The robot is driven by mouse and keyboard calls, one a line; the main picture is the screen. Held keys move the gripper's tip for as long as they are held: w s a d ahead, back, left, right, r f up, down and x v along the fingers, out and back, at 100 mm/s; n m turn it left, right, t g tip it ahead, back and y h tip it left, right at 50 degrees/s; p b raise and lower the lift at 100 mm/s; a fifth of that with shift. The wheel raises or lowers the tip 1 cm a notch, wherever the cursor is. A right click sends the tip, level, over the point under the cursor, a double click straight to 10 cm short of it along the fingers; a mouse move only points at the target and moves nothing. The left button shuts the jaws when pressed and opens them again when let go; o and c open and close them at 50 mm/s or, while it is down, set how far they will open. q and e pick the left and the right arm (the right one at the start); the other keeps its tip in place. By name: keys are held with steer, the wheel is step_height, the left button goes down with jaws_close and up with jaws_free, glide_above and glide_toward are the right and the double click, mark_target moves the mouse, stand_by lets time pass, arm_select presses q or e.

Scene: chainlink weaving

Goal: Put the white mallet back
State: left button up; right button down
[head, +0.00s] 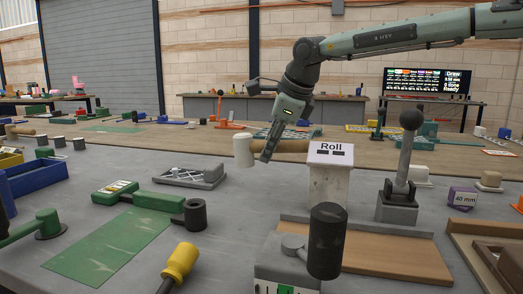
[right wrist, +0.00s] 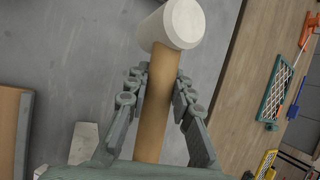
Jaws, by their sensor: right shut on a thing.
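The white mallet has a white cylindrical head (head: 243,150) and a tan wooden handle (head: 293,146). My right gripper (head: 268,152) points down and is shut on the handle just behind the head. The mallet lies about level above the grey table, left of the "Roll" sign (head: 331,150). In the right wrist view the white head (right wrist: 184,22) is beyond the fingertips, and the handle (right wrist: 154,105) runs between the two fingers (right wrist: 163,78). My left gripper is not in view.
The Roll sign's pale post (head: 329,187) stands close to the handle's end. A grey lever press (head: 397,212) is to the right. A grey tray (head: 190,177) and green tool (head: 128,192) lie to the left. Bare grey table (head: 240,205) lies below the mallet.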

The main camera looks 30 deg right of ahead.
step_height(320, 180, down, 5)
steer(key=shift+r, duration=0.2)
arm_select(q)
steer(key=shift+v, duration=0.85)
arm_select(e)
steer(key=shift+f, duration=0.5)
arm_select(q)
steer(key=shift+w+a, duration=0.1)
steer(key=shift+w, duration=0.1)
arm_select(e)
steer(key=shift+b, duration=0.3)
steer(key=c, duration=1.8)
jaws_free()
steer(key=shift+f, duration=0.15)
steer(key=o, duration=0.5)
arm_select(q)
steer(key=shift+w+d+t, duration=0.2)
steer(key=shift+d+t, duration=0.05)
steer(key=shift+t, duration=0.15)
